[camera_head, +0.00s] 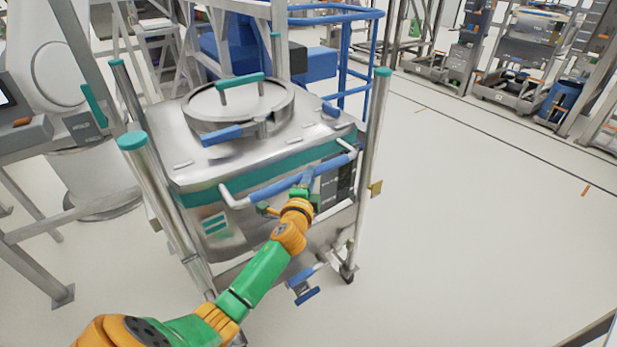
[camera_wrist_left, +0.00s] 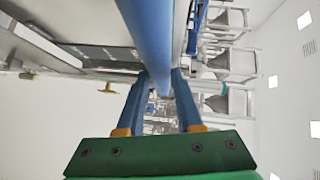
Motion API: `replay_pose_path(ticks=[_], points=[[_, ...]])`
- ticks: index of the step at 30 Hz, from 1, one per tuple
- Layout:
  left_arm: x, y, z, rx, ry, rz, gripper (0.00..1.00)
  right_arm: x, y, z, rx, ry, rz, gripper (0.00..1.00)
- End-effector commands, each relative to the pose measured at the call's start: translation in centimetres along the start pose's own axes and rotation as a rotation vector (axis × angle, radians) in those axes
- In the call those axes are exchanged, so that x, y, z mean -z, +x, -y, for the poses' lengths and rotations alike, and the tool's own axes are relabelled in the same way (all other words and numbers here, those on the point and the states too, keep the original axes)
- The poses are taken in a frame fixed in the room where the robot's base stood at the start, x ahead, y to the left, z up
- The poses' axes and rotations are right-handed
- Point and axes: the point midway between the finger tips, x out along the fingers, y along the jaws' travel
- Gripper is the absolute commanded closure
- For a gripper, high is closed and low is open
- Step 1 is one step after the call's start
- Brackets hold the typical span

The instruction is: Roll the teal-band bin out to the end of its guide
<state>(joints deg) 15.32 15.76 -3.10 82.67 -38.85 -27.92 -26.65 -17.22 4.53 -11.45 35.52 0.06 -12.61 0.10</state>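The teal-band bin (camera_head: 185,170) is a steel bin on a wheeled frame, with a teal stripe (camera_head: 270,186) below its top and a round lid (camera_head: 240,100) with a teal handle. A blue push bar (camera_head: 275,190) with white bent ends runs across its near side. My left gripper (camera_head: 306,184) is at the middle-right of this bar. In the left wrist view the blue bar (camera_wrist_left: 150,35) passes between the two fingers (camera_wrist_left: 160,85) and fills the gap at their tips. My right gripper is in neither view. I cannot make out a separate guide for the bin.
Upright posts with teal caps (camera_head: 132,140) stand around the bin. A blue pedal (camera_head: 306,294) shows low at its near side. The pale floor (camera_head: 480,220) at right is clear.

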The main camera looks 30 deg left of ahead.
Motion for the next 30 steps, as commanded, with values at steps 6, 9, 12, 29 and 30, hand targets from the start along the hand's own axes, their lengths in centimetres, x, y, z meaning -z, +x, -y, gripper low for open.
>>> replay_pose_path(ticks=[6,9,12,29,30], points=[[-0.1,0.1,0.9,0.019,0.002,0.001,1.0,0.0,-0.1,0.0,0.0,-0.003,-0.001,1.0],[-0.1,0.1,0.9,0.02,0.002,0.001,1.0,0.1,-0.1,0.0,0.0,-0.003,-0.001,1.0],[-0.1,0.1,0.9,0.019,0.002,0.001,0.51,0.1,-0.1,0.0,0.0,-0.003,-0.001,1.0],[0.0,-2.4,0.7,0.013,0.001,-0.001,0.34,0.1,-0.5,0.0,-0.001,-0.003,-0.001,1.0],[0.0,-3.1,0.6,0.014,0.001,-0.002,0.34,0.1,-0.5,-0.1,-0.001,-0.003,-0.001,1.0]])
